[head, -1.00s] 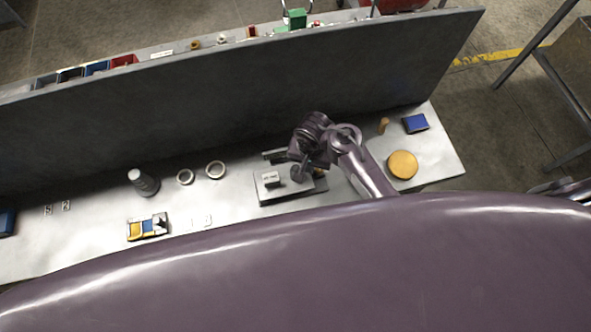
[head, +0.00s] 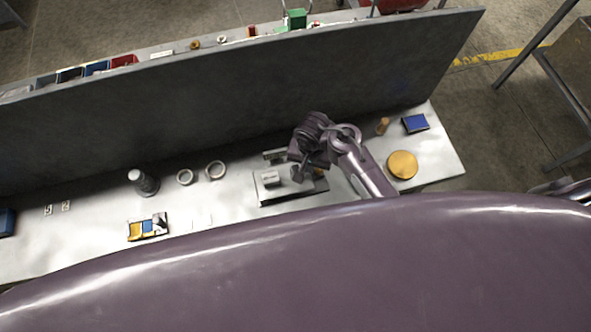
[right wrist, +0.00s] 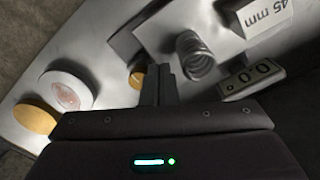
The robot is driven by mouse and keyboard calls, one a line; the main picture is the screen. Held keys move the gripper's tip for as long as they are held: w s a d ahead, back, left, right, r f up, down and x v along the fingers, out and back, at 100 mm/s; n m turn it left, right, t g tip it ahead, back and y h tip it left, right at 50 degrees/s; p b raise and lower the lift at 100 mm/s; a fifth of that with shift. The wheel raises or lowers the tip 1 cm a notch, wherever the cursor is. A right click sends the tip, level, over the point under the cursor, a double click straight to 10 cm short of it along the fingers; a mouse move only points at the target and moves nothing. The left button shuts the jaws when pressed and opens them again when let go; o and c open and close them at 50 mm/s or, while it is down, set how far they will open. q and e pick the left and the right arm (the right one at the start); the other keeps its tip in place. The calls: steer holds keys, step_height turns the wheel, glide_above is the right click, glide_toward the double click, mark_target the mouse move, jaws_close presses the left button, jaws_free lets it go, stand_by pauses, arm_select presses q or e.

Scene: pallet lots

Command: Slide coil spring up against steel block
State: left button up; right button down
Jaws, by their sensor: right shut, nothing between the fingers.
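The steel block (head: 270,178) is a light grey block on a flat dark-edged plate (head: 283,196). In the right wrist view the block (right wrist: 262,16) carries the marking "45 mm". The grey coil spring (right wrist: 195,55) shows in the right wrist view, apart from the block with a gap between them. In the head view I cannot make the spring out clearly beside my gripper. My right gripper (head: 301,174) is low over the plate, to the right of the block. In the right wrist view its fingers (right wrist: 159,84) are shut and empty, beside the spring. My left gripper is not in view.
A small plate with round marks (right wrist: 250,80) lies near the spring. An orange disc (head: 402,165) and a blue box (head: 415,123) are at right. Two rings (head: 215,170), a dark cylinder (head: 143,182) and a coloured tray (head: 133,237) are at left. A tall panel (head: 200,107) stands behind.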

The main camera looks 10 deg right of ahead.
mark_target(299, 167)
steer(key=shift+f+b, duration=0.3)
steer(key=shift+f, duration=0.5)
stand_by(0.4)
steer(key=shift+a, duration=1.7)
stand_by(1.4)
steer(key=shift+d, duration=0.2)
steer(key=shift+d+p, duration=0.45)
steer(key=shift+r+p, duration=0.7)
steer(key=shift+r, duration=3.3)
steer(key=shift+s, duration=0.1)
